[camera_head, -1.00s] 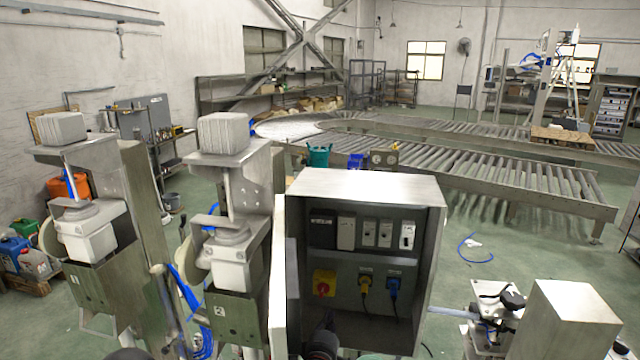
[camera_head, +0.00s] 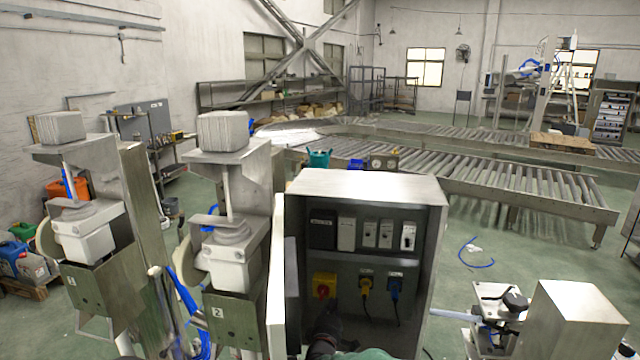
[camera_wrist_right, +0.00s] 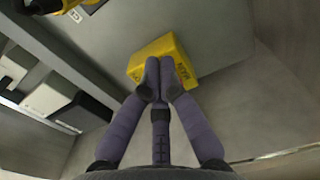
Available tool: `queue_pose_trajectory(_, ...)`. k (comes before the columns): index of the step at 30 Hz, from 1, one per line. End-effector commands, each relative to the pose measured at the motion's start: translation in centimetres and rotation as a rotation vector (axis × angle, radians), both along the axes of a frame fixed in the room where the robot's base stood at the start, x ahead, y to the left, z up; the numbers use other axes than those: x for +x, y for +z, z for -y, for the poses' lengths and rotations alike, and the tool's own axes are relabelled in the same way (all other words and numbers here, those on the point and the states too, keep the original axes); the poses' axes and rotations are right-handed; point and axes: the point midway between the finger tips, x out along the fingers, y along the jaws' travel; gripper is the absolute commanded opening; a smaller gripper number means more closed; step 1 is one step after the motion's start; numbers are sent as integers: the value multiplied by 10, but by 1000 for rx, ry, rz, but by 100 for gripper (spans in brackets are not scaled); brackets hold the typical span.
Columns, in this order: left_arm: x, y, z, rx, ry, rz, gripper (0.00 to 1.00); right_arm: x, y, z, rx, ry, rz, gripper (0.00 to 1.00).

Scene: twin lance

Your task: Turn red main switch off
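The red main switch (camera_head: 323,291) is a red knob on a yellow box inside the open grey electrical cabinet, at the lower left. My dark right gripper (camera_head: 328,312) is inside the cabinet, just below the red knob in the head view. In the right wrist view the two purple fingertips (camera_wrist_right: 161,80) are together in front of the yellow switch box (camera_wrist_right: 184,62). The red knob does not show there; whether the fingers touch it cannot be told. My left gripper is in neither view.
The cabinet door (camera_head: 276,275) stands open at its left edge. Several breakers (camera_head: 369,233) line the row above. A steel machine (camera_head: 232,240) stands left.

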Motion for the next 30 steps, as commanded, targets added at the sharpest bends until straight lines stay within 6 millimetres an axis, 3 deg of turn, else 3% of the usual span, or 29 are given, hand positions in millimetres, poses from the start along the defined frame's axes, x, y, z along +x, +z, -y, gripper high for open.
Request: queue_pose_trajectory(30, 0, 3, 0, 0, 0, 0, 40, 1, 4, -8, 1, 0, 0, 0)
